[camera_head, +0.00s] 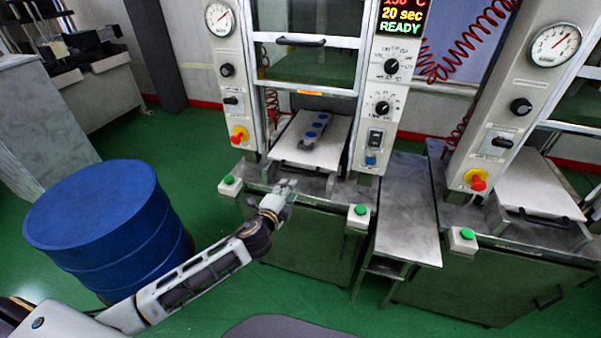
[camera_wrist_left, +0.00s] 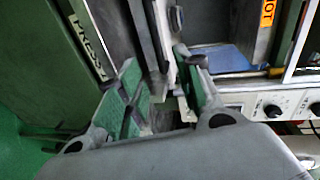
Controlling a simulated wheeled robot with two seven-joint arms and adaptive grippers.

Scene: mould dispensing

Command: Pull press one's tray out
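Press one's tray (camera_head: 335,156) is a pale flat plate in the middle press in the head view. A dark handle (camera_head: 298,167) runs along the tray's front edge. My left gripper (camera_head: 284,186) is just in front of and below this handle. In the left wrist view the gripper (camera_wrist_left: 163,88) has its two green-padded fingers apart, over the grey front ledge of the press. I cannot tell whether the handle lies between the fingers. My right gripper is not in view.
A blue drum (camera_head: 95,215) stands left of my left arm. A grey side table (camera_head: 408,210) stands between the presses. A second press with its own tray (camera_head: 540,187) is at the right. The press display reads READY.

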